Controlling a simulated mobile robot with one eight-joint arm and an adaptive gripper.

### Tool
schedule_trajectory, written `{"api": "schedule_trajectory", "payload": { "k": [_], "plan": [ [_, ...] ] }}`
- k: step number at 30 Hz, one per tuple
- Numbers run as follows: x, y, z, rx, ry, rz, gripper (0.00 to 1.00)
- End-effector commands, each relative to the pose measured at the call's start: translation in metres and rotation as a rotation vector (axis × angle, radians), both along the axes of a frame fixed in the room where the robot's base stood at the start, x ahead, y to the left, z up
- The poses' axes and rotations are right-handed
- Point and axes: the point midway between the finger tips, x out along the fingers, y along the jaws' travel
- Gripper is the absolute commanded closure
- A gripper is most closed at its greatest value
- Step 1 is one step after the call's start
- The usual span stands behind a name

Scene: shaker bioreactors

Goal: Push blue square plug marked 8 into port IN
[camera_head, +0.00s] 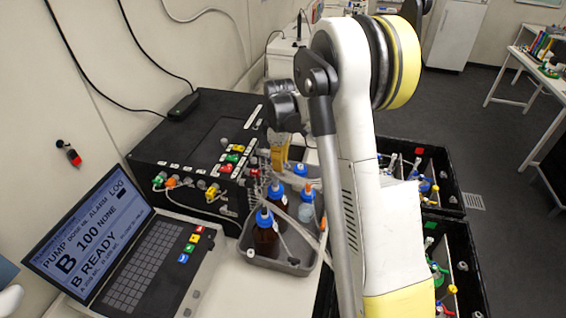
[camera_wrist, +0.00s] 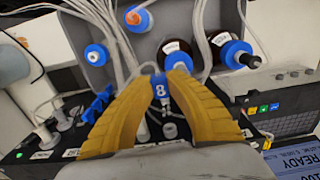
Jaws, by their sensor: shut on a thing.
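The blue plug marked 8 (camera_wrist: 160,89) is between the yellow fingertips of my gripper (camera_wrist: 161,82) in the wrist view. My gripper is shut on it, with the white 8 facing the camera. A pale round fitting (camera_wrist: 170,130) shows just below the plug in that view; I cannot tell whether they touch. In the head view my gripper (camera_head: 279,150) is above the right front part of the black box (camera_head: 200,130), beside the grey tray. The plug is hidden there. The box bears coloured plugs and small white labels; the label IN is too small to read.
A grey tray (camera_head: 246,246) with brown bottles and tubing stands right of the box. An open laptop (camera_head: 150,260) is in front of it. Black crates (camera_head: 450,240) with tubing stand at the right. Loose clear tubes (camera_wrist: 205,20) run close to my gripper.

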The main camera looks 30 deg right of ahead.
Motion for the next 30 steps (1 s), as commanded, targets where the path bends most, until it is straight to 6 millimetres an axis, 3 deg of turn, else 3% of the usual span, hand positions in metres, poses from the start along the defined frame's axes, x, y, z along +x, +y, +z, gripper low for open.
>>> {"api": "schedule_trajectory", "payload": {
  "k": [22,30],
  "plan": [
    [0.032,0.032,0.001,0.000,0.000,0.007,1.00],
    [0.030,0.030,0.000,0.000,0.000,0.005,1.00]
  ]
}}
